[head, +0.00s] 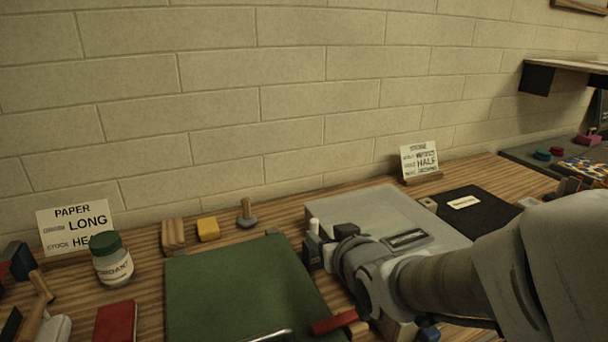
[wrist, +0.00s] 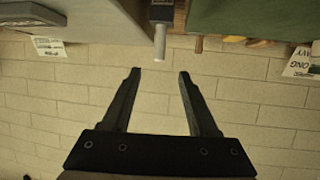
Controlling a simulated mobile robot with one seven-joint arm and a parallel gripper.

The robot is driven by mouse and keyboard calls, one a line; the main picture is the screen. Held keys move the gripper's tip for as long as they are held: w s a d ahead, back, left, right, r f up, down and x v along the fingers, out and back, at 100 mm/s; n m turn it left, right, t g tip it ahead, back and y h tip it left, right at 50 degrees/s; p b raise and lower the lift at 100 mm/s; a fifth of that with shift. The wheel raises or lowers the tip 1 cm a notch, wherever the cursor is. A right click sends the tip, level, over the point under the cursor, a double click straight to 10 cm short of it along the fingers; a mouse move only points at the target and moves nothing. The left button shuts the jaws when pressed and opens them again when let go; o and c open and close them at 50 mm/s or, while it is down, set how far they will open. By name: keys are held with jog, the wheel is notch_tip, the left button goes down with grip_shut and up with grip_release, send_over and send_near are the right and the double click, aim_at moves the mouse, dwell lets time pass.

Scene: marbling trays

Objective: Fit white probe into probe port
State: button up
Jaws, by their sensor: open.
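The white probe (head: 314,226) stands upright from a dark block (head: 313,251) at the left side of a grey box (head: 360,205). In the wrist view the white probe (wrist: 160,42) points down from the dark block (wrist: 161,13), just beyond my fingertips and in line with the gap between them. My gripper (wrist: 156,73) is open and empty; the probe lies outside the jaws. In the head view my arm's end lies close to the right of the probe and partly covers the box. I cannot make out the probe port for certain.
A green mat (head: 235,290) lies left of the box. A yellow block (head: 208,229), a wooden-handled tool (head: 247,214) and a green-lidded jar (head: 111,262) stand along the left and back. A black mat (head: 480,212) lies to the right. The brick wall (head: 220,120) is behind.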

aim_at(315, 224)
jog(key=p+x, duration=0.1)
jog(key=x, duration=0.3)
jog(key=shift+w+f+p, duration=0.15)
jog(key=shift+w+p, duration=0.05)
jog(key=shift+p, duration=0.1)
jog(key=shift+r+b+x, duration=0.1)
jog(key=shift+b+x, duration=0.05)
jog(key=shift+x, duration=1.35)
jog(key=shift+r+b+x, duration=0.15)
jog(key=shift+x, duration=1.4)
grip_shut()
